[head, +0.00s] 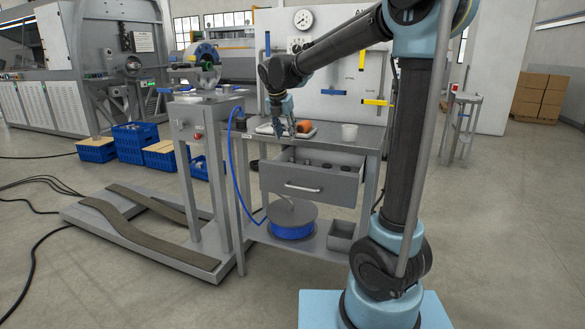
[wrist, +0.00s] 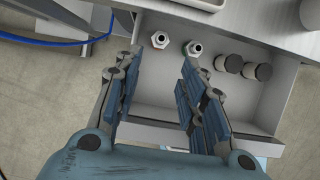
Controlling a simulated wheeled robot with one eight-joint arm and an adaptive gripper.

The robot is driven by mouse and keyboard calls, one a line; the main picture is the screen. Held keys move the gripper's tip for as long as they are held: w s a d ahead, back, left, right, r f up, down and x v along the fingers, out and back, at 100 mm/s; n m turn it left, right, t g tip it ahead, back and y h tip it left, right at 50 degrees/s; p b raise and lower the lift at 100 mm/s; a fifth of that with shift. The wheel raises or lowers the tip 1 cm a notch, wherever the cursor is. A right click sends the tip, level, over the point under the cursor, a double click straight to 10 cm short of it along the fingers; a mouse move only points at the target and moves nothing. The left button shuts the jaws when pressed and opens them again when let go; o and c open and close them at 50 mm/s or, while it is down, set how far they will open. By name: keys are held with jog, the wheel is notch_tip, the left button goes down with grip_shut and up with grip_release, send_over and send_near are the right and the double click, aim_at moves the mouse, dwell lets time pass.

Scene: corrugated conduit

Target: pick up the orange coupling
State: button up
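The orange coupling (head: 305,128) shows in the head view on top of the workbench, at the right end of a light tray (head: 264,129). It is not visible in the wrist view. My gripper (head: 283,128) points down just left of the coupling in the head view. In the wrist view my gripper (wrist: 157,75) hangs over the open drawer (wrist: 150,112). Its two fingers are apart with nothing between them.
The drawer holds two metal hex fittings (wrist: 160,40) and two dark-ended cylinders (wrist: 257,71). A white cup (head: 349,132) stands on the bench (head: 372,140), right of the coupling. A blue hose (head: 233,150) hangs left; a blue spool (head: 292,222) is below.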

aim_at(292, 161)
jog(key=x, duration=1.2)
jog(key=shift+w+d, duration=0.1)
jog(key=shift+x, duration=2.55)
jog(key=shift+w, duration=0.2)
jog(key=shift+c, duration=0.4)
grip_shut()
